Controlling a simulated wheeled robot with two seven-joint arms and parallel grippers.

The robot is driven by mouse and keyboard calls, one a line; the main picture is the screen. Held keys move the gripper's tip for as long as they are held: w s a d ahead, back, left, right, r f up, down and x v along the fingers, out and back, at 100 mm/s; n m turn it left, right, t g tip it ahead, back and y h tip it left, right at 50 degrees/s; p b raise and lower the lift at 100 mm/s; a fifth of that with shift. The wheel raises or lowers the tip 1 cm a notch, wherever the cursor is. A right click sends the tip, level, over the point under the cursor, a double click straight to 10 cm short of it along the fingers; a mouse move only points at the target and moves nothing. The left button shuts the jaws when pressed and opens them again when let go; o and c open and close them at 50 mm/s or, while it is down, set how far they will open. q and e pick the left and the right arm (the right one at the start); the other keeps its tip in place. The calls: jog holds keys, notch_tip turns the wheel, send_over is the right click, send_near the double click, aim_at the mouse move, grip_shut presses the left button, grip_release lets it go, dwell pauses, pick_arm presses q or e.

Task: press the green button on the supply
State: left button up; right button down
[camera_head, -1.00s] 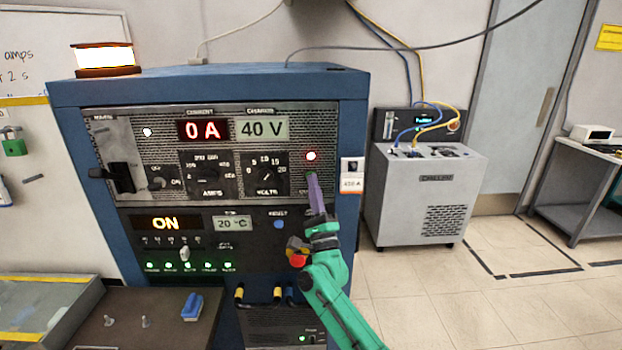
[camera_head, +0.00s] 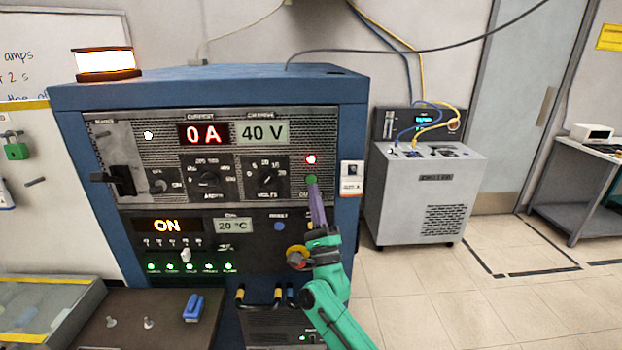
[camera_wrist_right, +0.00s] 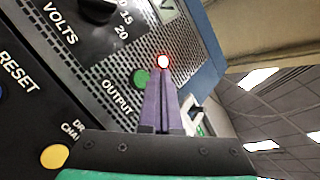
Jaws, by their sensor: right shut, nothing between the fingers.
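The blue-framed supply (camera_head: 205,85) stands in front of me, its displays reading 0 A, 40 V and ON. The green button (camera_head: 312,180) is on its upper panel at the right, below a lit red lamp (camera_head: 311,160). In the right wrist view the green button (camera_wrist_right: 142,77) is above the OUTPUT label, left of the fingertips. My right gripper (camera_head: 314,188) is shut and empty, its purple fingers pointing up just below the button. It shows in the wrist view (camera_wrist_right: 163,75) too. I cannot tell whether it touches the panel. My left gripper is not in view.
A yellow-and-red knob (camera_head: 298,257) sits beside my right wrist. A dark bench with a blue object (camera_head: 193,307) is at the lower left. A grey chiller (camera_head: 425,205) stands at the right. The floor between it and me is clear.

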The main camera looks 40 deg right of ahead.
jog(key=s+a+p, duration=0.1)
jog(key=s+a, duration=0.1)
jog(key=shift+s, duration=0.3)
dwell(0.7)
jog(key=w+a+f+n+g+y, duration=0.2)
jog(key=f+n+y, duration=0.3)
jog(key=f, duration=0.6)
jog(key=w+a+f+n+g+y, duration=0.25)
jog(key=f+n, duration=0.35)
jog(key=f, duration=0.5)
jog(key=s+a+f+n+g+y+b, duration=0.1)
jog(key=s+a+f+n+g+y, duration=0.2)
jog(key=f, duration=0.8)
jog(key=s+a+f+n+g+y, duration=0.1)
jog(key=s+f+n+g, duration=0.3)
jog(key=f, duration=0.7)
jog(key=s+a+f+n+g, duration=0.3)
jog(key=s+f+n+g, duration=0.4)
jog(key=s+f, duration=1)
jog(key=s+f+n+g, duration=0.2)
jog(key=s+f+n, duration=0.1)
jog(key=s, duration=0.6)
jog(key=s+f+n+g+b, duration=0.1)
jog(key=s+f+n+g, duration=0.2)
jog(key=s, duration=0.6)
jog(key=shift+s+a+f, duration=0.15)
jog(key=shift+s+a, duration=0.1)
jog(key=shift+a, duration=0.1)
